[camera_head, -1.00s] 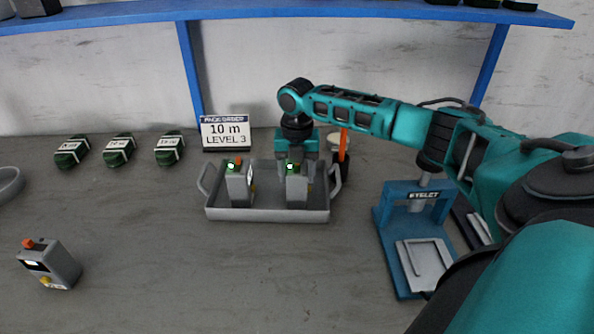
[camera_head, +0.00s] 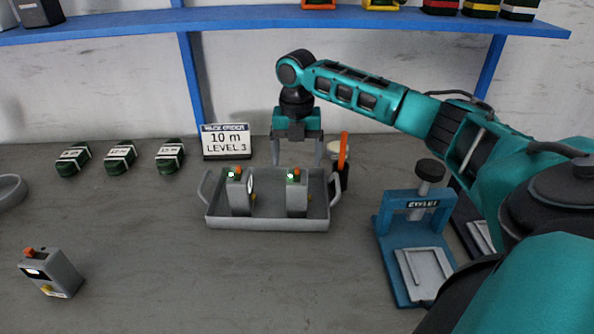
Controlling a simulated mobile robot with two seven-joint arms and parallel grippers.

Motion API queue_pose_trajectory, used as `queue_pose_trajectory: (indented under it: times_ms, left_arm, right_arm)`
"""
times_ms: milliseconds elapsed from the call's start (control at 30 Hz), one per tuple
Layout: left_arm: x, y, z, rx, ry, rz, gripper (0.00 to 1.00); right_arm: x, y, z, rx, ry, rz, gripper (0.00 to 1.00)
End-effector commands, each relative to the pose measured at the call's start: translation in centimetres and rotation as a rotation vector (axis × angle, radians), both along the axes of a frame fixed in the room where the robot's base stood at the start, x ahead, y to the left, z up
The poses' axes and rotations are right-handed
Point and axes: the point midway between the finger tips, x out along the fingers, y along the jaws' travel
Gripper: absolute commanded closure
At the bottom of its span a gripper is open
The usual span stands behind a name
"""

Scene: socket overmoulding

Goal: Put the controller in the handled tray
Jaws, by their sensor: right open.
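The handled tray (camera_head: 268,224) is grey with a raised handle at each end and sits mid-table. Two grey controllers with orange buttons and green lit spots stand upright in it: one left of the middle (camera_head: 241,196) and one on the right (camera_head: 297,197). A third grey controller (camera_head: 50,273), with an orange button and a yellow part, stands on the table at the far left, outside the tray. My right gripper (camera_head: 297,158) points down, open and empty, above the right-hand controller and apart from it. My left gripper is out of view.
An order sign (camera_head: 227,141) reading "10 m LEVEL 3" stands behind the tray. Several dark green bundles (camera_head: 120,157) lie at the back left. A blue eyelet press (camera_head: 413,245) stands right. An orange-handled tool (camera_head: 343,150) stands behind the tray. The front-middle table is clear.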

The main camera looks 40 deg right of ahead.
Motion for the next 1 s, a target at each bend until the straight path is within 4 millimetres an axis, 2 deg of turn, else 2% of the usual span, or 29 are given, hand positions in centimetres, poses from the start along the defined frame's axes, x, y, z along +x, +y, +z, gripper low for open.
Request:
queue_pose_trajectory:
  times_ms: [33, 100, 300, 1000]
  left_arm:
    - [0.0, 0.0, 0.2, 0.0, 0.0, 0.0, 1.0]
    - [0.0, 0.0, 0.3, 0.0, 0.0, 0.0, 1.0]
    - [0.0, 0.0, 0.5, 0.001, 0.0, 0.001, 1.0]
    - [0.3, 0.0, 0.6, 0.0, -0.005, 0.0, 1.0]
  right_arm:
    - [0.1, 0.0, 1.2, 0.0, -0.003, 0.0, 0.15]
    - [0.0, 0.0, 2.4, 0.0, -0.001, 0.0, 0.15]
    - [0.0, 0.0, 4.4, 0.0, 0.0, -0.001, 0.15]
    - [0.0, 0.0, 4.6, 0.0, 0.001, 0.0, 0.15]
